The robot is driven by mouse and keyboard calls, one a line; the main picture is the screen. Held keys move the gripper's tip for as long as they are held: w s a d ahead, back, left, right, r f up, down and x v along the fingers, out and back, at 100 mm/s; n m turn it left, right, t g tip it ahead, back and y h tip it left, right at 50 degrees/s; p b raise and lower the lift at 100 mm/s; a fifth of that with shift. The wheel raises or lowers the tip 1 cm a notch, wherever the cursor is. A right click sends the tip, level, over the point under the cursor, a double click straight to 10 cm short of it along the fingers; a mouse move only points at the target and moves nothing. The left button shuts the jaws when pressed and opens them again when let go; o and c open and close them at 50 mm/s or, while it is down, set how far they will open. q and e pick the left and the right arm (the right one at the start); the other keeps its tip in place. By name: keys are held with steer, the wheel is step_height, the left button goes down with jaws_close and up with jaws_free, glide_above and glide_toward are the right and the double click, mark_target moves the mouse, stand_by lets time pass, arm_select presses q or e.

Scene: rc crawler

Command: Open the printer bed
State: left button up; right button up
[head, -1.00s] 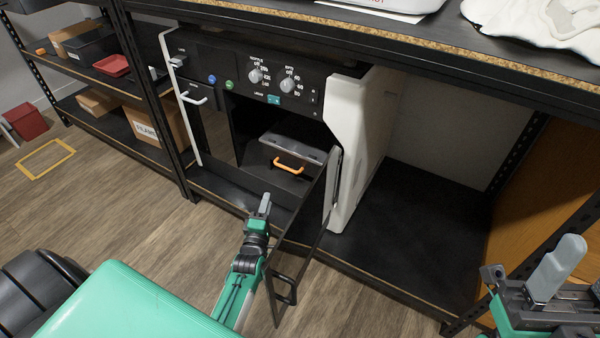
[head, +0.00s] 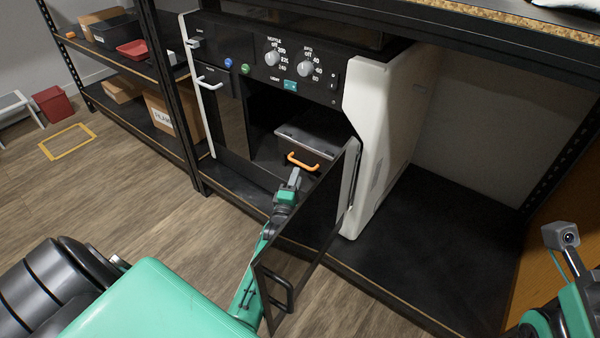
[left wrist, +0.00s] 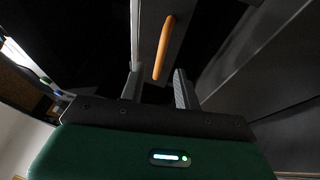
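The printer (head: 385,130) stands on the lower shelf with its dark glass door (head: 300,265) swung open toward me. Inside its open bay is the printer bed (head: 311,141), a grey-topped dark unit with an orange handle (head: 302,164) on its front. My left gripper (head: 294,177) is just in front of and below the handle, beside the open door. In the left wrist view, the two fingers of this gripper (left wrist: 158,86) are apart, and the orange handle (left wrist: 163,48) shows ahead, between their lines. No grip on it shows. Only part of my right arm shows at the right edge; its fingers are out of view.
The open door and its black handle (head: 281,292) stand close to the right of my left arm. The shelf's board (head: 440,225) is bare right of the printer. A shelf post (head: 170,95) stands to the left, beside shelves with boxes and a red tray (head: 132,49).

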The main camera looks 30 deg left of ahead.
arm_select(q)
steer(key=shift+b+x, duration=0.75)
steer(key=shift+x, duration=1.7)
jaws_close()
